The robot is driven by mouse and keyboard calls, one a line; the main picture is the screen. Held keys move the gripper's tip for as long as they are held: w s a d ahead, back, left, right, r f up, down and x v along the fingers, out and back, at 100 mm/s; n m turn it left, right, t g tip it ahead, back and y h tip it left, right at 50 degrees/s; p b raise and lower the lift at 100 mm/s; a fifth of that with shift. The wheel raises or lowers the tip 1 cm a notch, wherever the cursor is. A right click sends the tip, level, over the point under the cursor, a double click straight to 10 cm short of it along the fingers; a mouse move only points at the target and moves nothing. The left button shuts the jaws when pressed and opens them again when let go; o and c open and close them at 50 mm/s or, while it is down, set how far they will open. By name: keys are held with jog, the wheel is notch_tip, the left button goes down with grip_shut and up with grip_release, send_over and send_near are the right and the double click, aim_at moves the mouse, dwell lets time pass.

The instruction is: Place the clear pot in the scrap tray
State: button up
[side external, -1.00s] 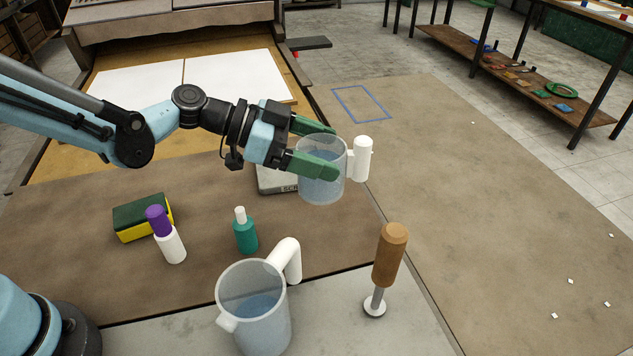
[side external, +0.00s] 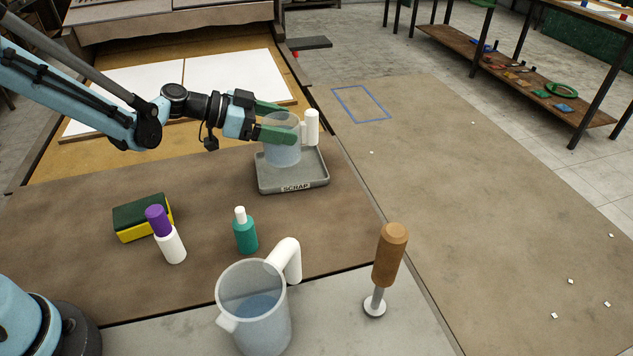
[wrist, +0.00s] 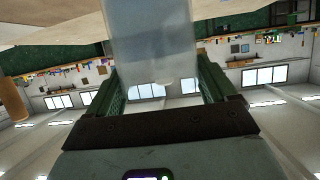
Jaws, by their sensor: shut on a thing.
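The clear pot (side external: 283,153) is a see-through cup with a white handle, held upright between the green fingers of my gripper (side external: 281,122). It also shows in the wrist view (wrist: 152,40) between the fingers (wrist: 165,85). The grey scrap tray (side external: 310,178), marked SCRAP, lies on the brown bench. In the side view the pot overlaps the tray's back left part. I cannot tell whether its base touches the tray floor.
A larger clear jug (side external: 254,310) with bluish liquid stands in front. A teal bottle (side external: 245,235), a purple-capped white bottle (side external: 168,240), a yellow-green sponge (side external: 142,217) and a wooden-handled tool (side external: 388,260) stand around.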

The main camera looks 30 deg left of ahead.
jog(key=shift+w+a+f, duration=0.25)
jog(key=shift+a+f, duration=0.1)
jog(key=shift+f, duration=1.9)
jog(key=shift+f, duration=0.1)
jog(key=o, duration=1.5)
jog(key=shift+f, duration=0.1)
